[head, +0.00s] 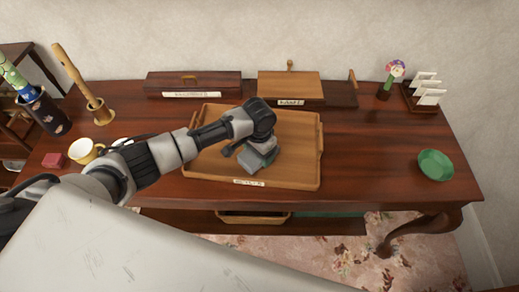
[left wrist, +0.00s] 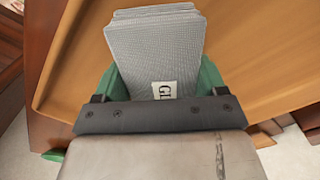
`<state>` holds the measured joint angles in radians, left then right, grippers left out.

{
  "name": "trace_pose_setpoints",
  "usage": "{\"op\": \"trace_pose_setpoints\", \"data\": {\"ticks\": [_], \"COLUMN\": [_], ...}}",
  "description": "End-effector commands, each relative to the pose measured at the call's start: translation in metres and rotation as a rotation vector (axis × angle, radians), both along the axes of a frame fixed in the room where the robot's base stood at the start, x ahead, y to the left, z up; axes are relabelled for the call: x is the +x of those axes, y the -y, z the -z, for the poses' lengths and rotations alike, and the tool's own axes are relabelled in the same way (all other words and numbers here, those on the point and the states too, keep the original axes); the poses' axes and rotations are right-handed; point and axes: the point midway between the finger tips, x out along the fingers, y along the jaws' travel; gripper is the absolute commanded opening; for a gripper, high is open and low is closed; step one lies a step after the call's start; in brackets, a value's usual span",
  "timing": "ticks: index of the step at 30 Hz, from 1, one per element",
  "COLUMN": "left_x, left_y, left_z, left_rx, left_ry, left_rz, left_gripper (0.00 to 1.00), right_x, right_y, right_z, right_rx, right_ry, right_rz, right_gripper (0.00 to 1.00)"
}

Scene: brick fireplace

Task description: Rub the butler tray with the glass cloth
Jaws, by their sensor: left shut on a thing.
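The butler tray (head: 215,165) is a wide light-wood tray with raised sides, lying on the dark wooden table, with a small label on its front edge. My left gripper (head: 262,150) is over the middle of the tray, pointing down. It is shut on the glass cloth (head: 254,160), a grey folded cloth. In the left wrist view the cloth (left wrist: 155,50) shows fine checks and a white label reading "GL", the rest cut off. The cloth is low over the tray floor; I cannot tell whether it touches. My right gripper is not in view.
Behind the tray stand a dark lidded box (head: 215,82) and a light-wood box (head: 290,86). A green bowl (head: 435,165) is at the right.

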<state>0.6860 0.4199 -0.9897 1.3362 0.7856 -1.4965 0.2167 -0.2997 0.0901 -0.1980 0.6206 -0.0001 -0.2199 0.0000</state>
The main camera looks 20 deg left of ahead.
Motion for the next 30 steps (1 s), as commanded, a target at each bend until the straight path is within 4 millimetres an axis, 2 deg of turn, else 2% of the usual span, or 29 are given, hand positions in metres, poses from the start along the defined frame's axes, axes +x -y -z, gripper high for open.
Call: {"op": "trace_pose_setpoints", "data": {"ticks": [1,11,21,30], "left_x": [0.002,0.004,0.006,0.007], "left_y": [-0.001,-0.008,-0.014,-0.016], "left_z": [-0.020,-0.044,-0.070,-0.074], "left_rx": [-0.002,-0.002,-0.002,-0.001], "left_ry": [0.008,0.006,0.006,0.007], "left_rz": [0.000,-0.005,-0.009,-0.010], "left_gripper": [0.50,0.50,0.50,0.50], "right_x": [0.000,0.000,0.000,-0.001], "right_y": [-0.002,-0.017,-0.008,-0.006], "right_z": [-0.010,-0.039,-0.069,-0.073], "right_rx": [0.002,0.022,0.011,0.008], "right_ry": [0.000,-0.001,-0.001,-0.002], "right_rz": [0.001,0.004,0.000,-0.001], "right_gripper": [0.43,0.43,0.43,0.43]}}
